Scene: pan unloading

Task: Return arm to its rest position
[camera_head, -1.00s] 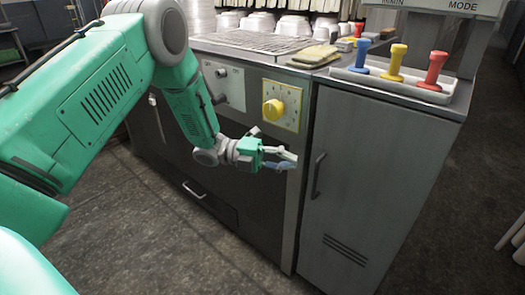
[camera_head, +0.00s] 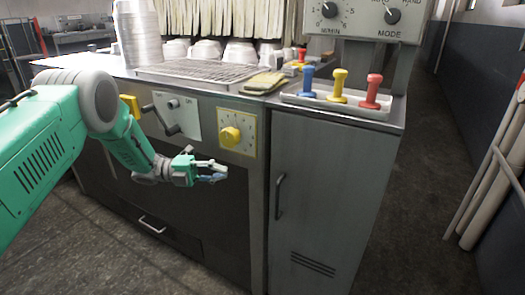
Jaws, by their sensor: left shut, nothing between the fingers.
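My left arm comes in from the left, green with grey joints. Its left gripper (camera_head: 213,173) is shut and empty. It hangs in front of the dark front of the machine (camera_head: 205,215), a little below the yellow dial (camera_head: 231,136). I cannot tell whether it touches the machine's front. My right gripper is not in view.
On the counter are a wire rack (camera_head: 200,70), folded yellow cloths (camera_head: 265,82) and a white tray (camera_head: 350,107) with blue (camera_head: 307,82), yellow (camera_head: 339,86) and red (camera_head: 372,92) handled tools. A cabinet with a handle (camera_head: 279,196) stands below. Floor to the right is open.

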